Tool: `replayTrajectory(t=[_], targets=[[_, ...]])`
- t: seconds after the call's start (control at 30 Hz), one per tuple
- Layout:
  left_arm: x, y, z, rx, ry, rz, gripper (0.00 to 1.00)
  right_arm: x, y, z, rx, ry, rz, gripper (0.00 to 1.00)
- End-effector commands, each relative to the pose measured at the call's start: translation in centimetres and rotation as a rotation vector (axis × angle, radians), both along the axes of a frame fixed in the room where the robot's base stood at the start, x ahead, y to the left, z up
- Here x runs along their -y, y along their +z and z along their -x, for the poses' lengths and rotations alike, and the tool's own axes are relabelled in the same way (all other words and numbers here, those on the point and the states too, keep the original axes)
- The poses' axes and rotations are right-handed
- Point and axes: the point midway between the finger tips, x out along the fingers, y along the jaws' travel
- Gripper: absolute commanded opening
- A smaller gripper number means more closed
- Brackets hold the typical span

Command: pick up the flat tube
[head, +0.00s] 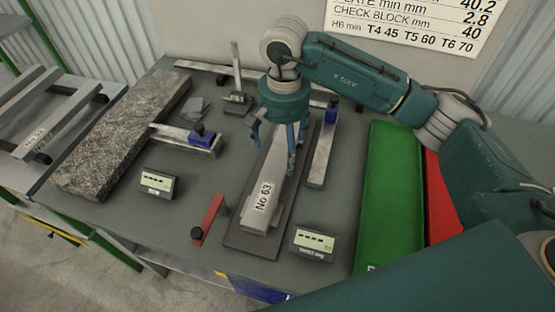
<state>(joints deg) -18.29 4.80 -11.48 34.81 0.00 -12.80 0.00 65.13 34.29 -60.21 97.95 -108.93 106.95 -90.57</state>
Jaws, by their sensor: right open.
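The flat tube (262,200), light grey and labelled No 63, lies lengthwise on a dark grey pad (243,241) near the middle of the table. My right gripper (274,150) comes down from above over the tube's far part. Its blue fingers are apart, one towards each side of the tube, and nothing is held between them. I cannot tell whether the fingers touch the tube. The gripper covers part of the tube's far end. My left gripper is not in view.
A metal rail with a blue clamp (331,112) stands close right of the tube. Display boxes (314,244) (158,184) and a red bar (209,218) lie nearby. A rough grey block (125,136) is at left; green (391,195) and red (440,200) panels are at right.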

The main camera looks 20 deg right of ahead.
Motion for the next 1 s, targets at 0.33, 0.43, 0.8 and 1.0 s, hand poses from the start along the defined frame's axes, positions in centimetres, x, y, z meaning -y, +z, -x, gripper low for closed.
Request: replayTrajectory(t=[0.33,0.43,0.8,1.0], targets=[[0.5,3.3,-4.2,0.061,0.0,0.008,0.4,-0.1,-4.2,0.1,-0.004,-0.002,-0.001,0.89],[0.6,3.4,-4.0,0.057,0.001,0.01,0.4,-0.1,-5.0,0.0,-0.001,-0.001,-0.001,0.89],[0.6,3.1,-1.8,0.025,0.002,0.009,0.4,-0.1,-5.3,0.0,0.001,-0.001,0.0,0.63],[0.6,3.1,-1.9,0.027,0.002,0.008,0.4,0.0,-5.3,0.0,0.001,-0.001,0.0,0.23]])
